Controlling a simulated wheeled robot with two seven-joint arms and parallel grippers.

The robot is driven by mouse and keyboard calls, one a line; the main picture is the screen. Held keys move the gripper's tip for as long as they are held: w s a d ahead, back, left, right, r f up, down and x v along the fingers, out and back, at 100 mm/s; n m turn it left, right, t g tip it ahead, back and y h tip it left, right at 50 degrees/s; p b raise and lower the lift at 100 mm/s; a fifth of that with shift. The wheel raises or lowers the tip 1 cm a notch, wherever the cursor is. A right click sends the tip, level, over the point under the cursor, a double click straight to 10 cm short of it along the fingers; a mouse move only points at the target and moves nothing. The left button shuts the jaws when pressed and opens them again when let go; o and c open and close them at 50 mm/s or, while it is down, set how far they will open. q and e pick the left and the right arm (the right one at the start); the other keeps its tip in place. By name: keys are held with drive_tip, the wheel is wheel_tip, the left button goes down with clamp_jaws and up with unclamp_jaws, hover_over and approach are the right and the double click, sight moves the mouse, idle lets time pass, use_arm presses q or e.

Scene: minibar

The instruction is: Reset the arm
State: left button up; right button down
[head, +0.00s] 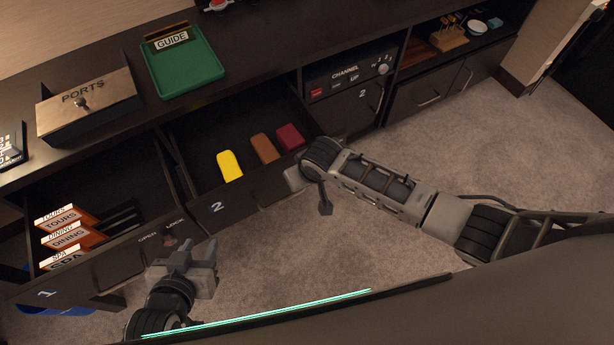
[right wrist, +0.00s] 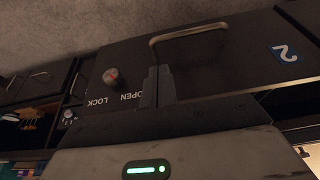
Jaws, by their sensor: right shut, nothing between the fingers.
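My right arm (head: 375,185) reaches in from the right in the head view. Its wrist end is by the front of the open drawer marked 2, and the gripper is mostly hidden there. In the right wrist view my right gripper (right wrist: 158,85) is shut and empty, in front of a dark panel with a bar handle (right wrist: 188,36) and a knob (right wrist: 112,76) marked OPEN and LOCK. I cannot tell whether it touches the panel. My left gripper (head: 190,254) is at the lower left, in front of drawer 1; its finger opening is unclear, and I see nothing held.
Drawer 2 (head: 217,207) is open with yellow (head: 229,165), brown (head: 264,148) and red (head: 290,137) blocks inside. Drawer 1 (head: 120,262) is open with labelled cards (head: 68,235). A green tray (head: 183,65) and a PORTS box (head: 88,105) stand on the counter. Carpet (head: 480,150) is clear at right.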

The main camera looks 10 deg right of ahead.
drive_tip(key=s+r+y, duration=0.1)
drive_tip(key=s+r, duration=0.5)
drive_tip(key=s, duration=0.2)
drive_tip(key=s+d+r+m+h, duration=0.2)
drive_tip(key=s+d+r, duration=0.8)
drive_tip(key=s+d, duration=0.25)
drive_tip(key=w+a+f+t+y, duration=0.1)
drive_tip(key=w+a+f+t, duration=0.1)
drive_tip(key=f, duration=0.3)
drive_tip(key=w+a+f+t+y, duration=0.1)
drive_tip(key=w+a+f+t, duration=0.1)
drive_tip(key=w+f+t, duration=0.2)
drive_tip(key=shift+a+f+n, duration=0.4)
drive_tip(key=shift+f, duration=0.25)
drive_tip(key=shift+w, duration=0.1)
idle(3.0)
